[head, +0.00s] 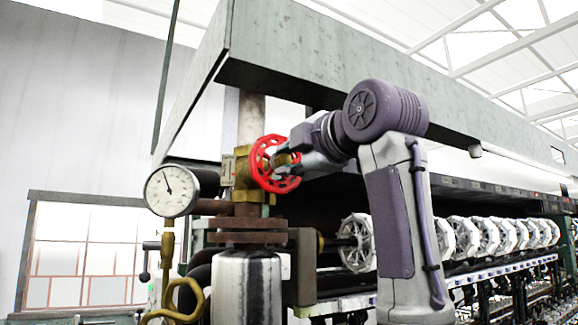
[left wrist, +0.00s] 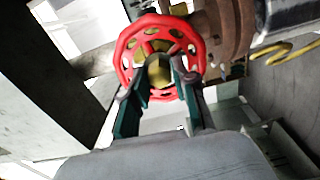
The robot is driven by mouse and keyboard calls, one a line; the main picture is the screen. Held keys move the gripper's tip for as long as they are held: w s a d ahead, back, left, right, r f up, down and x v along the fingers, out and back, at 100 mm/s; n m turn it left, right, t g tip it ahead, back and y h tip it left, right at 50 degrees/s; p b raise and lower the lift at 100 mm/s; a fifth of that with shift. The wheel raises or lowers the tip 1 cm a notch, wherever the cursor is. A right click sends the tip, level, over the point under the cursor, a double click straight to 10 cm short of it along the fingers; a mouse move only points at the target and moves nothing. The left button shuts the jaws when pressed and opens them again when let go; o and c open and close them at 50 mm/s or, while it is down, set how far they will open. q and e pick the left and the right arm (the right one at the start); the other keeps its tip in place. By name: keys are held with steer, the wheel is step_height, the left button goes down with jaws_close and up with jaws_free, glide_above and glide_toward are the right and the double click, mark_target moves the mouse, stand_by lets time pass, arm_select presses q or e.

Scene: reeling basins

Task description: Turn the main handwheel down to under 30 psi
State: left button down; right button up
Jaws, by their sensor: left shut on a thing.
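The red main handwheel (head: 258,153) sits on a brass valve (head: 243,178) on the vertical pipe. My left gripper (head: 290,163) reaches it from the right and is shut on it. In the left wrist view the handwheel (left wrist: 126,58) faces me, and the two fingers of my left gripper (left wrist: 161,80) lie on either side of its brass hub. A round white pressure gauge (head: 170,190) is left of the valve. Its needle points up and slightly left; the numbers are too small to read. My right gripper is not in view.
A large grey-green beam (head: 300,55) hangs above the valve and my arm. A row of white reels (head: 465,237) runs back on the right. Brass hooked pipework (head: 180,300) is below the gauge. A window (head: 85,250) is at the left.

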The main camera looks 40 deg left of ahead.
arm_select(q)
steer(key=m+b, duration=0.2)
steer(key=m, duration=0.4)
steer(key=shift+f+m, duration=0.15)
steer(key=shift+m, duration=0.25)
steer(key=m, duration=0.2)
steer(key=shift+m+b, duration=0.35)
steer(key=shift+m, duration=0.45)
steer(key=c, duration=1)
jaws_free()
steer(key=shift+c, duration=0.2)
steer(key=shift+c, duration=0.2)
